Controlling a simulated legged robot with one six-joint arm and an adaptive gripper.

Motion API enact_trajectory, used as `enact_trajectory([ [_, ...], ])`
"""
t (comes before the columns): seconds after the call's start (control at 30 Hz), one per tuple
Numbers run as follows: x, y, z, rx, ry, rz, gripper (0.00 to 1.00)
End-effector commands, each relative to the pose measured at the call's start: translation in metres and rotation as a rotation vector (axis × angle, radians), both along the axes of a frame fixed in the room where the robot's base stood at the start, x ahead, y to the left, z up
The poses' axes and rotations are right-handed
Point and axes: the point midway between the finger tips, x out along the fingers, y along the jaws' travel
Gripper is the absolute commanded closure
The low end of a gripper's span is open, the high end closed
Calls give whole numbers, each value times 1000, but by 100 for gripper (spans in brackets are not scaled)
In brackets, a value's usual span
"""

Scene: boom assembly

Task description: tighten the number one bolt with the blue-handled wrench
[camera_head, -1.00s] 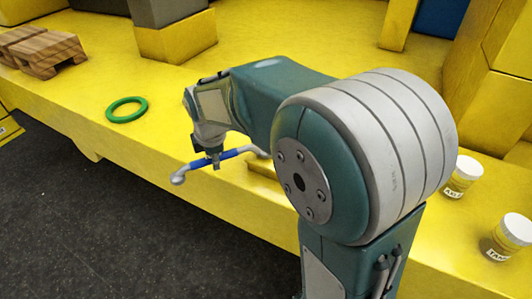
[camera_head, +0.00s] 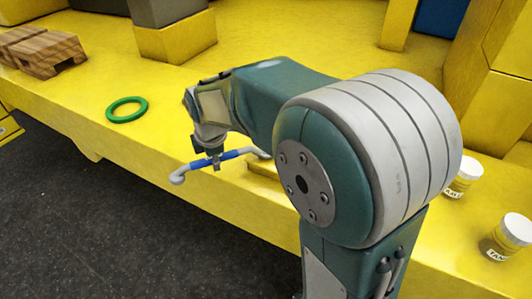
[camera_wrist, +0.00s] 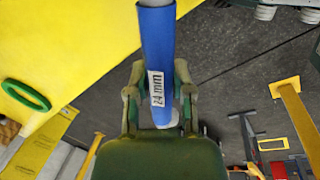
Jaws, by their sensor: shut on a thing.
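The blue-handled wrench (camera_head: 202,163) is held in my gripper (camera_head: 215,163) just in front of the yellow boom's front edge. Its grey bent end points down and left in the head view. Its other end reaches right, toward a small yellow block (camera_head: 264,167) on the boom. In the wrist view the blue handle (camera_wrist: 157,45) runs between my two fingers and bears a "24 mm" label. My gripper is shut on the handle. No bolt can be made out in either view; my arm covers part of the boom.
A green ring (camera_head: 127,110) lies on the yellow surface to the left. Wooden blocks (camera_head: 45,55) stand at the far left. Two labelled jars (camera_head: 463,178) (camera_head: 508,238) stand at the right. Dark floor (camera_head: 120,230) lies open below the front edge.

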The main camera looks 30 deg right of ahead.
Motion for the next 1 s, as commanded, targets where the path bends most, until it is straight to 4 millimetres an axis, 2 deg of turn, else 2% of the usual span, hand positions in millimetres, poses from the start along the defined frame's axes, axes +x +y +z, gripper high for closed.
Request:
enact_trajectory([
  [0.37, -1, 0, 2, -1, 0, 11, 100],
  [1.0, -1, 0, 34, -1, -1, 10, 100],
])
